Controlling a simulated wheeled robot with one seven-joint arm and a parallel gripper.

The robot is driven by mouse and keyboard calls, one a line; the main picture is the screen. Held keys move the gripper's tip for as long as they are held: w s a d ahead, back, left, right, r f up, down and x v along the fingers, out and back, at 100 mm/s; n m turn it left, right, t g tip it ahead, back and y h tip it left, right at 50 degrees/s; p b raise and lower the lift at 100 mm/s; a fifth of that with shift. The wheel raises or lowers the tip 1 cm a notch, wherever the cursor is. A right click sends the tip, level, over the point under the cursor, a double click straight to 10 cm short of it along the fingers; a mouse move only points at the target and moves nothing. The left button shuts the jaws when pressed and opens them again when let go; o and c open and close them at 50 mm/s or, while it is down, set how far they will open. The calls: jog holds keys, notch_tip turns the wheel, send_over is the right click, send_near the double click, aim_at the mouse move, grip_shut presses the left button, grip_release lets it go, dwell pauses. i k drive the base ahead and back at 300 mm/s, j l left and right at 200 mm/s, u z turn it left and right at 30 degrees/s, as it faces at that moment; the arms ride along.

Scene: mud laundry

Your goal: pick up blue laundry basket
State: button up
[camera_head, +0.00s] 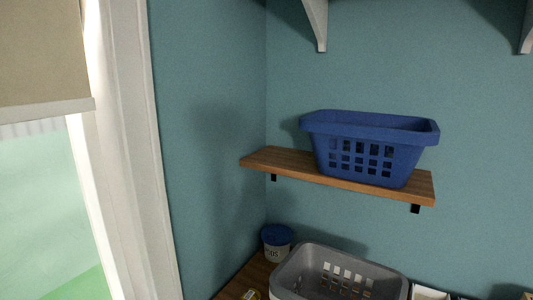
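The blue laundry basket (375,131) stands upright on a wooden wall shelf (277,164) at the right of the head view. It has a wide rim and rows of square holes in its front side. Its right part reaches close to the shelf's right end. I cannot see what is inside it. My gripper is not in view.
Below the shelf, a grey basket (289,283) and a tub with a blue lid (277,234) stand on a wooden counter (240,281). White brackets (318,24) hang above. A window with a white frame (131,130) is at the left. The shelf's left end is bare.

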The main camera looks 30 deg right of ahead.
aim_at(328, 129)
jog(key=z, duration=1.65)
